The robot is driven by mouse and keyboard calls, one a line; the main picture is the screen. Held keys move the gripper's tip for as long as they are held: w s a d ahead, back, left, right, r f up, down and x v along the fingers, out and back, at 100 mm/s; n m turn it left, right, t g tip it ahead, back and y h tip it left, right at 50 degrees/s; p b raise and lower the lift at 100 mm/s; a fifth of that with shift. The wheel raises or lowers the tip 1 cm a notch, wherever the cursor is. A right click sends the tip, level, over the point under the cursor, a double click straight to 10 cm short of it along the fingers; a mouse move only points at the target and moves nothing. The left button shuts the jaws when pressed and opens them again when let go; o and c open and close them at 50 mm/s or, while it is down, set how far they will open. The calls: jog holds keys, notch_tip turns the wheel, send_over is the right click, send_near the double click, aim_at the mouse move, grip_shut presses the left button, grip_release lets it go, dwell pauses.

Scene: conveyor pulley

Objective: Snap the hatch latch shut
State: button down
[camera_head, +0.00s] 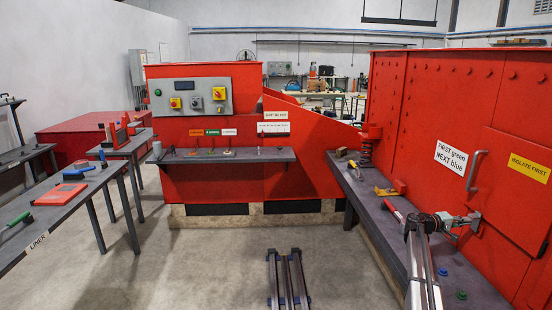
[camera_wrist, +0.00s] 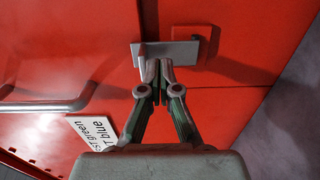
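The red hatch (camera_head: 508,190) is on the red wall at the right, with a grey bar handle (camera_head: 476,171). The handle also shows at the left of the wrist view (camera_wrist: 50,105). The latch (camera_wrist: 178,52) is a flat grey metal bar with a short upright tab at its left end. A red block (camera_wrist: 208,42) sits at its right end. My gripper (camera_wrist: 158,68) has its fingertips close together at the latch bar's lower edge. I cannot tell if they touch it. In the head view my gripper (camera_head: 472,222) is at the hatch's lower left, hiding the latch.
A dark bench (camera_head: 465,275) runs below the hatch, with a red-handled tool (camera_head: 392,208) and green and blue buttons on it. A sign (camera_head: 451,157) reads "FIRST green NEXT blue". A yellow label (camera_head: 529,168) reads "ISOLATE FIRST". The middle floor is open around rails.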

jog(key=shift+f, duration=0.1)
jog(key=shift+f+b, duration=0.45)
jog(key=shift+b, duration=0.2)
jog(key=shift+a, duration=0.1)
jog(key=a+b, duration=0.2)
jog(key=a, duration=0.4)
jog(key=shift+s+a, duration=0.2)
jog(key=shift+a, duration=0.2)
